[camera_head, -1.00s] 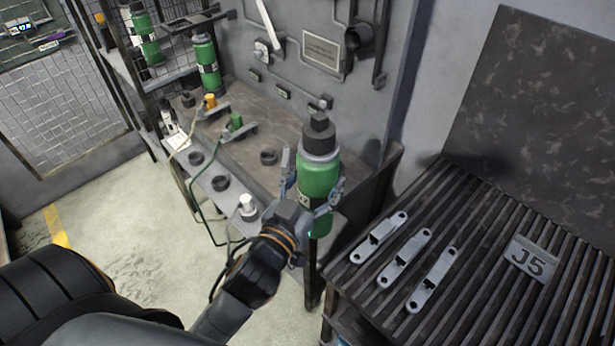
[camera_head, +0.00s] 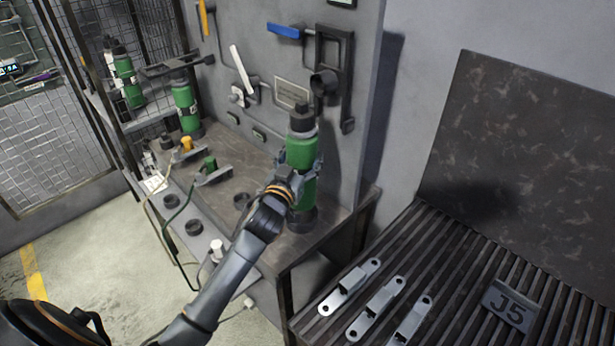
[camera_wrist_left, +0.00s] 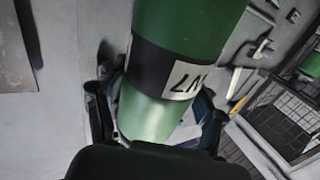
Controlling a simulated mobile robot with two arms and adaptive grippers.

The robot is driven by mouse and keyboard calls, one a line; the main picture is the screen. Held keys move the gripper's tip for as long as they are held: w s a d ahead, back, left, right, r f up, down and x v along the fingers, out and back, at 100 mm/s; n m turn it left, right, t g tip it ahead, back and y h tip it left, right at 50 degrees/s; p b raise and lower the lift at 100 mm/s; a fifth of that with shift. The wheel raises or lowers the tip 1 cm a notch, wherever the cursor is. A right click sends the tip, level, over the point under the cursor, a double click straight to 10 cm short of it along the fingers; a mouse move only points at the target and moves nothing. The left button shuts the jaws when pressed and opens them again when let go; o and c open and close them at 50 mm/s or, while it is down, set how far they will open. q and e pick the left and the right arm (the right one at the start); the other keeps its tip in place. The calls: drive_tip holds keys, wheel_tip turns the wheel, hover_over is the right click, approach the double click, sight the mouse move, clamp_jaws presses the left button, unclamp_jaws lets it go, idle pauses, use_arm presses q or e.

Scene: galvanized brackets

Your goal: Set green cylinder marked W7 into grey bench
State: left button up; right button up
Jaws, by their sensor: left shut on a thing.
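The green cylinder (camera_head: 301,148) with a black cap is upright in my left gripper (camera_head: 298,167), whose fingers are shut around its body. In the left wrist view the cylinder (camera_wrist_left: 165,110) fills the middle, its black band and white W7 label upside down, with fingers on both sides. In the head view its lower end is right at a black ring holder (camera_head: 302,221) on the right part of the grey bench (camera_head: 240,165). I cannot tell whether it is inside the ring or just above it. My right gripper is not in view.
Another green cylinder (camera_head: 186,106) stands at the bench's back left. The wall behind carries pipes and a plate (camera_head: 291,92). A slatted table (camera_head: 430,265) with metal brackets and a J5 plate (camera_head: 509,304) is at right.

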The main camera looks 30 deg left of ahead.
use_arm(q)
drive_tip(key=f+b, duration=0.1)
drive_tip(key=b, duration=0.1)
drive_tip(key=w+a+f+b, duration=0.1)
drive_tip(key=f+b, duration=0.1)
drive_tip(key=shift+w, duration=0.1)
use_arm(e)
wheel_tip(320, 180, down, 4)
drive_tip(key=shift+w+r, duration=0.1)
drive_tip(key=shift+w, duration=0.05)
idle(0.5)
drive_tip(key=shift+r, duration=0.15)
use_arm(q)
drive_tip(key=shift+p, duration=0.3)
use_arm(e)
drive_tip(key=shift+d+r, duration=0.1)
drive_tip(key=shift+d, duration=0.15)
use_arm(q)
drive_tip(key=shift+f, duration=0.2)
idle(0.4)
